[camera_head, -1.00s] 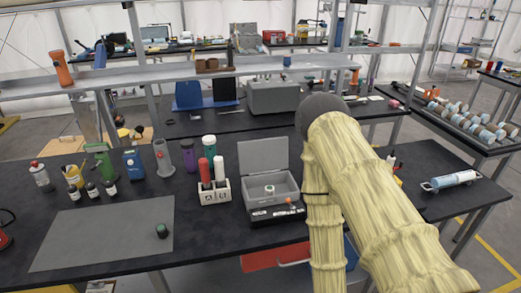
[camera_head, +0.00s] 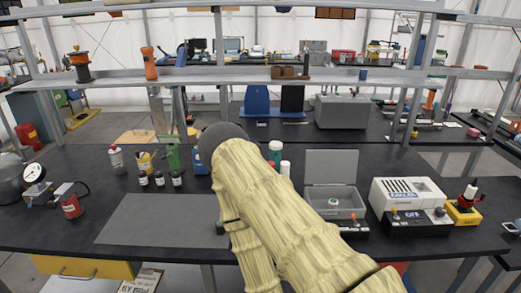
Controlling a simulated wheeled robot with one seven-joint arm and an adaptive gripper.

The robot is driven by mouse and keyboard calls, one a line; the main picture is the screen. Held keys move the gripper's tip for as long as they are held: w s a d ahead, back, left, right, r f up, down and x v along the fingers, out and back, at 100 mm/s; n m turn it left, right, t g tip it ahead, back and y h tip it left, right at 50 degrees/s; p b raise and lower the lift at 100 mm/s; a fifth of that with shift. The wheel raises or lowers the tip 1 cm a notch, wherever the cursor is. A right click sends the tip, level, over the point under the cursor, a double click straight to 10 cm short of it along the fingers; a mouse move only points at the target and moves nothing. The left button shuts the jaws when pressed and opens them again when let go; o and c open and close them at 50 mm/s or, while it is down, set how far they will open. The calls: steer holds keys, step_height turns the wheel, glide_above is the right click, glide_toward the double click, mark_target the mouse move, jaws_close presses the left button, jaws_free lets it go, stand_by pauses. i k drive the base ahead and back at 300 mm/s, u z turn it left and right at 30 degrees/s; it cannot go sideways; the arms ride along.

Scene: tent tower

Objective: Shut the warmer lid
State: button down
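The warmer (camera_head: 347,202) is a grey open-topped box on the dark bench, right of centre. Its flat grey lid (camera_head: 332,166) stands up, open, at the back of the box. A small jar with a pale greenish top (camera_head: 333,203) sits inside. A dark control strip at the warmer's front is partly hidden by my arm. My arm, in a yellowish sleeve, crosses the middle of the view just left of the warmer and overlaps its front left. My gripper is not visible.
A white device marked OFF (camera_head: 412,200) stands right of the warmer, with a red-and-yellow tool (camera_head: 466,206) beyond it. A grey mat (camera_head: 155,219) lies left of my arm. Bottles and a green tool (camera_head: 172,153) stand behind the mat. A shelf (camera_head: 200,77) spans above the bench.

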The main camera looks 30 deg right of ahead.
mark_target(322, 168)
steer(key=u, duration=1.2)
steer(key=k, duration=1.25)
steer(key=z, duration=1.75)
